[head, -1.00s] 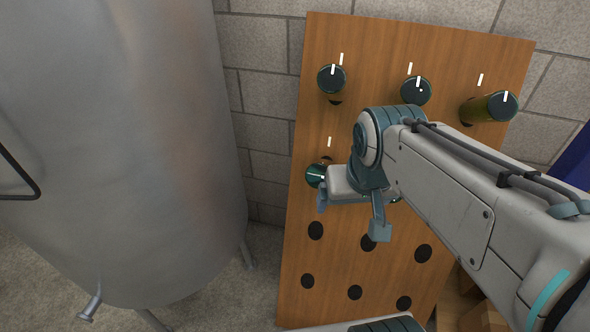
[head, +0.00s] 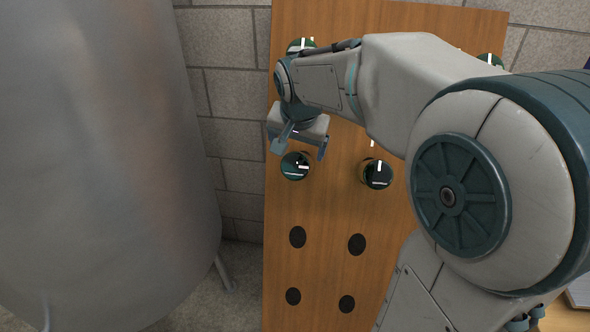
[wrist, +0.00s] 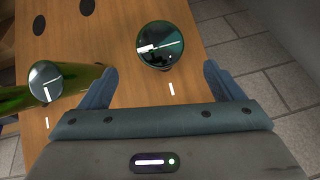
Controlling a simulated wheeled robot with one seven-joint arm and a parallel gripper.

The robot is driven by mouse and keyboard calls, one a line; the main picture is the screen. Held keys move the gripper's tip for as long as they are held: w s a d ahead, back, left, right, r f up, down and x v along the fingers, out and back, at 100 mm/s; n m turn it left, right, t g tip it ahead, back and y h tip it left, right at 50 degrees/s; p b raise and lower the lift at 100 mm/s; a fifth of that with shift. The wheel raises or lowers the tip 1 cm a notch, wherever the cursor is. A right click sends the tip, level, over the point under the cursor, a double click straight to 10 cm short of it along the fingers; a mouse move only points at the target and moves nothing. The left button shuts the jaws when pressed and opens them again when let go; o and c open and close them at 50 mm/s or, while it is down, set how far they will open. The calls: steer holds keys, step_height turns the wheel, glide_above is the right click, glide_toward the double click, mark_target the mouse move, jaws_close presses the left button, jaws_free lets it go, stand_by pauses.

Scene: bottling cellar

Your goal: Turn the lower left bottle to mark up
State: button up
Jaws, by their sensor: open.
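The lower left bottle (head: 295,166) sticks out of the wooden board (head: 325,205), its dark green round end facing out. In the wrist view, that bottle (wrist: 160,45) shows a white line lying nearly sideways across its end. The board's own white mark is just below it there, and the two are not in line. My gripper (head: 298,151) is open just above this bottle in the head view. In the wrist view, the blue fingers of my gripper (wrist: 158,69) stand either side of the bottle, apart from it, with its end a little beyond the tips.
A neighbouring bottle (head: 377,174) sticks out to the right; it shows close to one finger in the wrist view (wrist: 48,82). Upper bottles (head: 301,46) are partly behind my arm. Empty holes (head: 297,237) lie below. A large steel tank (head: 100,150) stands left of the board.

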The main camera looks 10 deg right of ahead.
mark_target(296, 163)
steer(key=x, duration=1.1)
steer(key=shift+f+b, duration=0.2)
steer(key=shift+b, duration=0.15)
steer(key=c, duration=1)
